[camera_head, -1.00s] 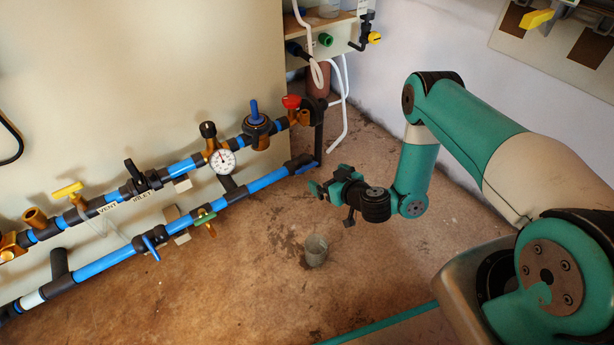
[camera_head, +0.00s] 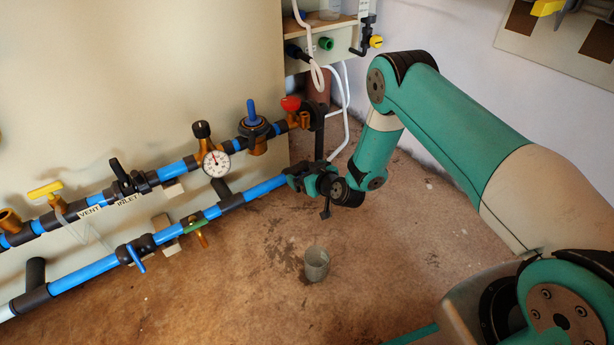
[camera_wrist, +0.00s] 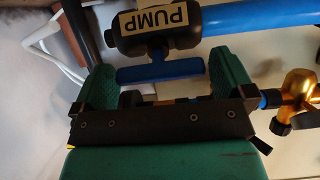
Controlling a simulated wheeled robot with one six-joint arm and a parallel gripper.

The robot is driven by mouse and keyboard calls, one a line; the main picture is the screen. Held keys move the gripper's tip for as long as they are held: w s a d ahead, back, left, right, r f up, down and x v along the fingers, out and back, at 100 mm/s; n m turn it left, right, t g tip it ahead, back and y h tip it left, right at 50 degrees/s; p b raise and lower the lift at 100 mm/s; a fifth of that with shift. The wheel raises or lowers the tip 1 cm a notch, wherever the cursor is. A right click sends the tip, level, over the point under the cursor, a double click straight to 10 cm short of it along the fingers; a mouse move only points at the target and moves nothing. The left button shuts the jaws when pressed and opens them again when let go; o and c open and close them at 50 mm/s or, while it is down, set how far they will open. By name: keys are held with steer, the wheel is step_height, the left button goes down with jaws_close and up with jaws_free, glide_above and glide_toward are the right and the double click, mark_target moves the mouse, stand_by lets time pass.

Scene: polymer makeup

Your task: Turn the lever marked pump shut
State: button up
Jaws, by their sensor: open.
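In the wrist view, the black valve body (camera_wrist: 130,31) carries a label reading PUMP (camera_wrist: 153,18). Its blue lever (camera_wrist: 160,70) lies below the label, roughly in line with the blue pipe. My gripper (camera_wrist: 163,66) is open, with one green finger at each end of the lever. The lever spans the gap between the fingers; I cannot tell whether either finger touches it. In the head view, my gripper (camera_head: 303,178) is at the right end of the lower blue pipe (camera_head: 265,187) and hides the pump valve and its lever.
The upper pipe carries a gauge (camera_head: 215,163), a red-handled valve (camera_head: 291,104) and a blue-handled valve (camera_head: 252,112).

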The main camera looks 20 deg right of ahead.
steer(key=shift+w+f, duration=0.1)
steer(key=shift+w, duration=0.15)
steer(key=c, duration=0.7)
steer(key=shift+c, duration=0.2)
